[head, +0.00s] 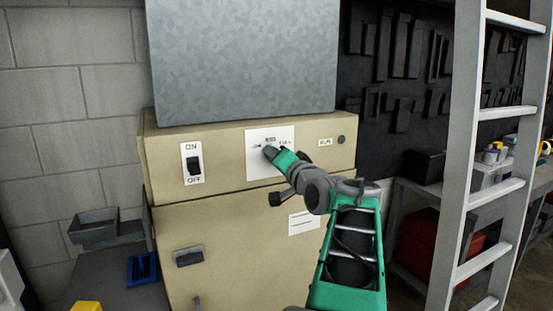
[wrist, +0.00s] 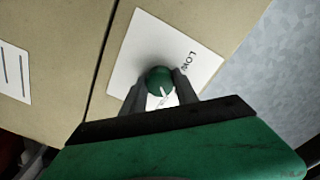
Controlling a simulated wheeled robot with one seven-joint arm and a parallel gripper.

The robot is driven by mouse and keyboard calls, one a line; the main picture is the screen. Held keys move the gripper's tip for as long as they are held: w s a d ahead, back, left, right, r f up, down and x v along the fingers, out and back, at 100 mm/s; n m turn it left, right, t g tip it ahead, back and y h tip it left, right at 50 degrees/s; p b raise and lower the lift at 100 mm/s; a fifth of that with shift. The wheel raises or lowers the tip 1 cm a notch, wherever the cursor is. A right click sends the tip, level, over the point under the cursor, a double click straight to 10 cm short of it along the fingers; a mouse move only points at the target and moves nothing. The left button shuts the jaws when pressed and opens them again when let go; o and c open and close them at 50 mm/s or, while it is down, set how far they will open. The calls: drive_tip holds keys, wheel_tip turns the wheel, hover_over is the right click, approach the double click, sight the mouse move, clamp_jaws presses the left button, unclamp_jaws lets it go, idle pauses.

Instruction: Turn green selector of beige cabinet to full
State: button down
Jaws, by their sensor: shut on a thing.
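The beige cabinet (head: 200,235) stands in the middle of the head view with a white selector plate (head: 256,168) on its upper panel. In the wrist view, the green selector (wrist: 159,80) sits on its white plate (wrist: 132,62), with the word LOW readable beside it. My gripper (wrist: 162,86) is shut on the green selector, one finger on each side. A pale pointer mark shows on the selector. In the head view my gripper (head: 272,152) covers the selector and part of the plate's lettering, so the selected setting cannot be told there.
An ON/OFF switch (head: 195,164) is left of the plate, and a RUN label (head: 325,142) with a dark round button (head: 341,139) is right. A grey metal duct (head: 240,60) rises above the cabinet. A ladder (head: 470,150) stands at right before a shelf.

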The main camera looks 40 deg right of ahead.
drive_tip(key=shift+m+p, duration=0.35)
drive_tip(key=shift+m, duration=1.55)
drive_tip(key=c, duration=0.9)
unclamp_jaws()
drive_tip(key=shift+s, duration=0.1)
drive_tip(key=b+v, duration=0.2)
drive_tip(key=v, duration=0.5)
drive_tip(key=shift+s+a, duration=0.15)
drive_tip(key=shift+s, duration=0.15)
